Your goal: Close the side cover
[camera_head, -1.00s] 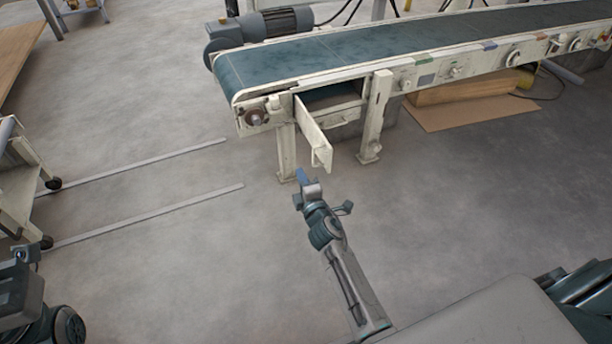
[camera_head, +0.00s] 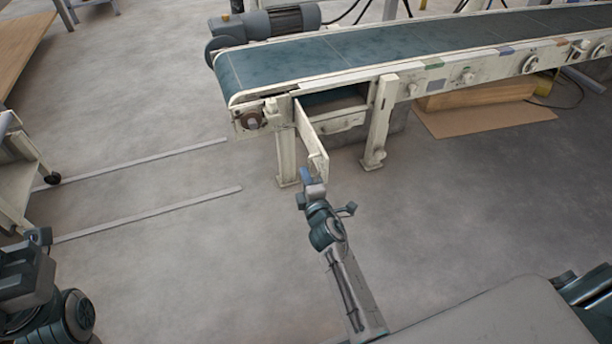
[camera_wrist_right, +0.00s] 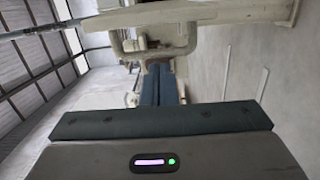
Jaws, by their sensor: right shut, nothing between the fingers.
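The side cover (camera_head: 312,142) is a cream panel standing swung open from the conveyor's near side, in the head view. It sticks out toward me, and a dark opening shows behind it. My right gripper (camera_head: 305,176) is shut and empty, at the lower free end of the cover. I cannot tell whether they touch. In the right wrist view its blue fingers (camera_wrist_right: 158,86) lie together, pointing toward the cream machine frame. My left arm shows at the lower left of the head view, with a small blue-grey end piece (camera_head: 38,237); its jaws are unclear.
The conveyor (camera_head: 400,55) runs across the back, with cream legs (camera_head: 378,125) right of the cover. A motor (camera_head: 283,20) sits behind it. Cardboard (camera_head: 480,118) lies under the right part. A cart (camera_head: 20,175) stands at left. The floor around my right arm is clear.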

